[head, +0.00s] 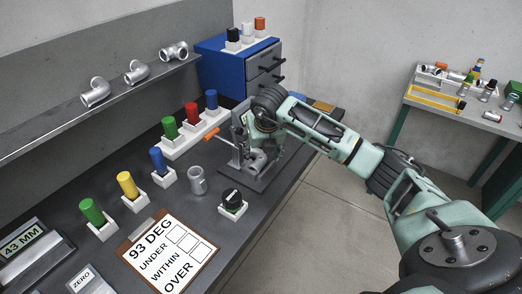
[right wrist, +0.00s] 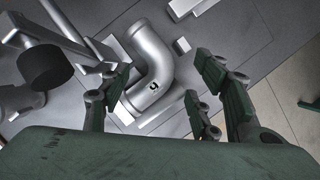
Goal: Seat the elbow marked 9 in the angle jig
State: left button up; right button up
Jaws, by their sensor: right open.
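The silver elbow marked 9 (right wrist: 152,62) lies on the grey angle jig in the right wrist view, its dark 9 facing the camera. It also shows in the head view (head: 257,160), low on the jig (head: 262,181) and partly covered by my gripper. My right gripper (right wrist: 163,68) is open, with its fingers on either side of the elbow's near end and visible space around it. In the head view my right gripper (head: 252,138) hangs over the jig. Pale blocks of the jig lie beside the elbow. My left gripper is not in view.
The jig's clamp has an orange handle (head: 212,133); its dark round tip (right wrist: 45,67) is left of the elbow. Several coloured cylinders stand behind. A clipboard (head: 168,250) lies in front.

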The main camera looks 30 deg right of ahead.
jog(key=v, duration=1.1)
jog(key=shift+s, duration=0.2)
